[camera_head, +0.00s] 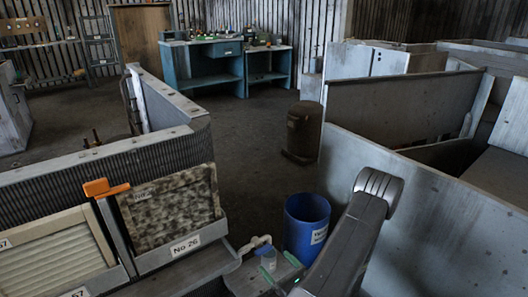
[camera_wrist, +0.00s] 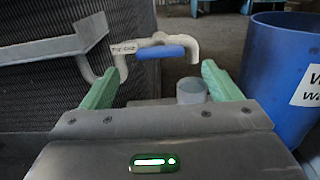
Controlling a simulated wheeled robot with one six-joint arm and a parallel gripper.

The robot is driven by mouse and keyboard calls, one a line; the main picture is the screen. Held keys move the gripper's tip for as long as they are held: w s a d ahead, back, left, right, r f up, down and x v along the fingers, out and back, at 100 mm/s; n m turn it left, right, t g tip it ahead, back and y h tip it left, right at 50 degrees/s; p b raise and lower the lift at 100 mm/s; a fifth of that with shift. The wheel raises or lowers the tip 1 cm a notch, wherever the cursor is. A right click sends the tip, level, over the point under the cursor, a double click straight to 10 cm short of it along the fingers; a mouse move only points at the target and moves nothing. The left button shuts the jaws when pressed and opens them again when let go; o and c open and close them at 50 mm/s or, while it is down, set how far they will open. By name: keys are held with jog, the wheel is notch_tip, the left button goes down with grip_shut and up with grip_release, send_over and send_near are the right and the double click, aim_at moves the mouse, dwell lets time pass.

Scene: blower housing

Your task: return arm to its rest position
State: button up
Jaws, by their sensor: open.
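My gripper (camera_wrist: 160,68) shows two green fingers spread apart in the wrist view, with nothing gripped between them. In the head view my gripper (camera_head: 279,264) is low in the middle, just left of the blue bin (camera_head: 306,226). Beyond the fingers is a pale bent pipe (camera_wrist: 190,46) with a blue sleeve (camera_wrist: 160,52) and a small tag whose text I cannot read surely. The pipe also shows in the head view (camera_head: 256,241). A short grey cylinder (camera_wrist: 192,92) stands behind the right finger. My arm's grey link rises at the lower right of the head view.
The blue bin also stands close at right in the wrist view (camera_wrist: 278,75). A filter panel (camera_head: 168,207) and an orange handle (camera_head: 105,187) are at left. A grey partition (camera_head: 430,215) stands right. A dark drum (camera_head: 303,132) is beyond; the floor (camera_head: 245,150) beside it is clear.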

aim_at(266, 252)
jog(key=shift+b+x, duration=0.35)
jog(key=shift+x, duration=2.7)
